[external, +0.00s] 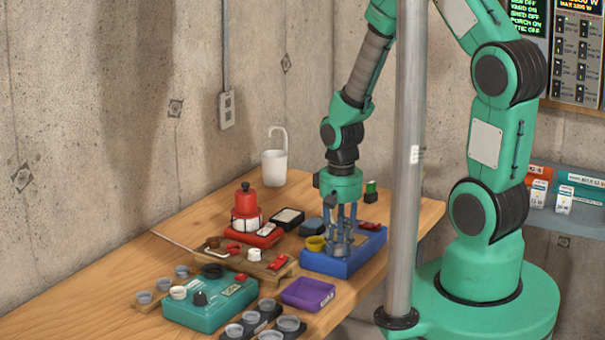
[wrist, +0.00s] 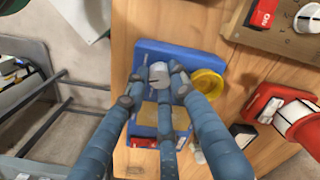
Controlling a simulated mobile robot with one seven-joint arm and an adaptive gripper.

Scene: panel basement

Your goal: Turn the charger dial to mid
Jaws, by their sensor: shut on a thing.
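The charger looks to be the blue box (external: 322,264) at the right of the table; it also shows in the wrist view (wrist: 190,57). Its pale round dial (wrist: 159,71) has a dark mark across it. My gripper (external: 343,242) points straight down over the box. In the wrist view its blue-grey fingers (wrist: 157,80) close around the dial and are shut on it. The fingers hide part of the dial's sides and part of the box's face. Any scale marks are too small to read. In the external view the fingers hide the dial.
A metal post (external: 405,170) stands in front of my arm.

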